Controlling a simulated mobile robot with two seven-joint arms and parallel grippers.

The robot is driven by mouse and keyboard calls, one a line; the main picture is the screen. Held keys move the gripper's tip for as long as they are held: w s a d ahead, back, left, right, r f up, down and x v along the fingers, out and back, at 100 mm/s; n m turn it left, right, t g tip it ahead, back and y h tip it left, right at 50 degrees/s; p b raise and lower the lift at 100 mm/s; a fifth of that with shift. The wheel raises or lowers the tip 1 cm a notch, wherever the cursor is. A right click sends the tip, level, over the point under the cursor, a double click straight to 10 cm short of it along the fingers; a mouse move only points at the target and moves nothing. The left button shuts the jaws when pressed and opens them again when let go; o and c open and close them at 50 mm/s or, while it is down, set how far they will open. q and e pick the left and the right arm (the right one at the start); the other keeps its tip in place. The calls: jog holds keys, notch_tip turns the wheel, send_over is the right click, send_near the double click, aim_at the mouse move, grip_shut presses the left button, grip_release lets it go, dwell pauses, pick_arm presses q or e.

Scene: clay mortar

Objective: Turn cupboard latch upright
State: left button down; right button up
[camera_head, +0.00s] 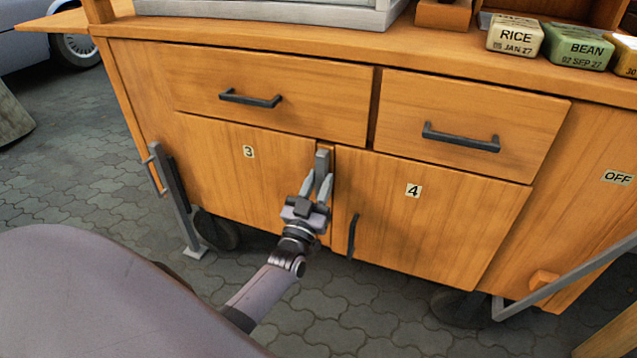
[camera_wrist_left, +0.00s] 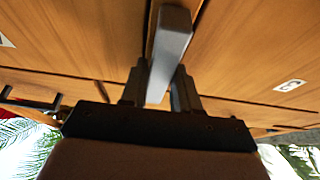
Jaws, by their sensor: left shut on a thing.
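The cupboard latch (camera_head: 322,161) is a grey metal bar on the strip between door 3 (camera_head: 230,175) and door 4 (camera_head: 450,210). It stands close to upright in the head view. My left gripper (camera_head: 319,183) comes from below and is shut on the latch's lower part, one finger on each side. In the left wrist view the latch (camera_wrist_left: 173,45) runs down between the two fingers (camera_wrist_left: 160,88). The latch's lower end is partly hidden by the fingers in the head view. My right gripper is not in view.
Two drawers with dark handles (camera_head: 250,98) (camera_head: 460,137) sit above the doors. Door 4 has a dark handle (camera_head: 353,235). Rice (camera_head: 515,35) and bean (camera_head: 576,46) tins stand on the top at right. Grey metal legs (camera_head: 178,205) stand beside the cart on paving.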

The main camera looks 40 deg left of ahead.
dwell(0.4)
pick_arm(q)
jog(key=c, duration=0.9)
grip_release()
jog(key=shift+s, duration=0.1)
jog(key=shift+p+v, duration=0.95)
jog(key=shift+v, duration=2.6)
